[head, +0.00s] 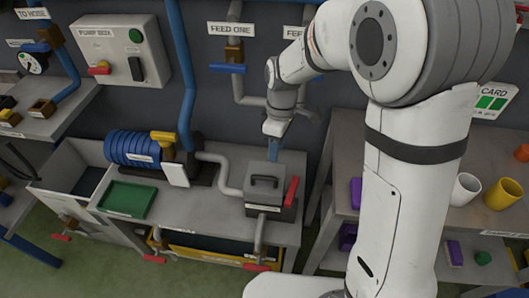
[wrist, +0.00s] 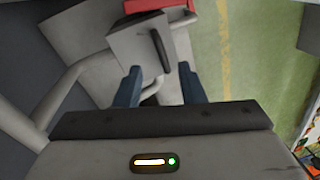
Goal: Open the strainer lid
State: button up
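The strainer (head: 251,198) is a grey box on the bench at the middle of the head view. Its lid (head: 260,187) has a dark bar handle (head: 265,180) on top and looks closed. A red lever (head: 291,191) stands at its right side. My gripper (head: 275,148) is above and behind the strainer, pointing down and apart from it. In the wrist view my gripper (wrist: 163,83) has its two blue fingers spread with nothing between them. The lid (wrist: 135,45) and handle (wrist: 160,51) lie just beyond the fingertips.
A grey pipe (head: 225,172) runs into the strainer's left side. A blue pump (head: 132,147), a white card (head: 175,174) and a green tray (head: 127,198) stand to the left. Cups (head: 466,189) stand on the right shelf. Pipes with a blue handle (head: 228,68) hang on the wall behind.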

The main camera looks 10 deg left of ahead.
jog(key=a+f+n, duration=0.3)
jog(key=a, duration=0.1)
jog(key=p, duration=0.1)
send_over(262, 171)
jog(key=s, duration=0.5)
jog(key=shift+g, duration=0.3)
jog(key=f, duration=0.7)
jog(key=shift+w+d+f, duration=0.2)
jog(key=shift+d+f, duration=0.1)
grip_shut()
